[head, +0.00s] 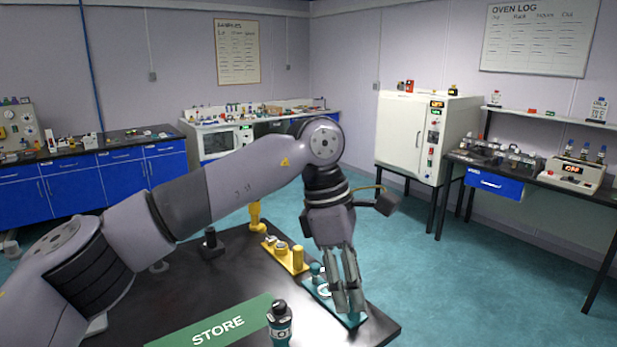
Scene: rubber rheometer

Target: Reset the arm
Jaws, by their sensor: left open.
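My left arm reaches in from the left across the black table (245,270). My left gripper (349,308) points down over the teal tray (352,319) near the table's right edge. Its fingers are apart with nothing seen between them, and they hide part of the tray. I cannot tell whether the fingertips touch the tray. My right gripper is not in view.
A yellow tray with small parts (290,256) lies behind the teal one. A white oven (420,140), a right bench (540,178) and blue cabinets (95,178) stand beyond open floor (440,285).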

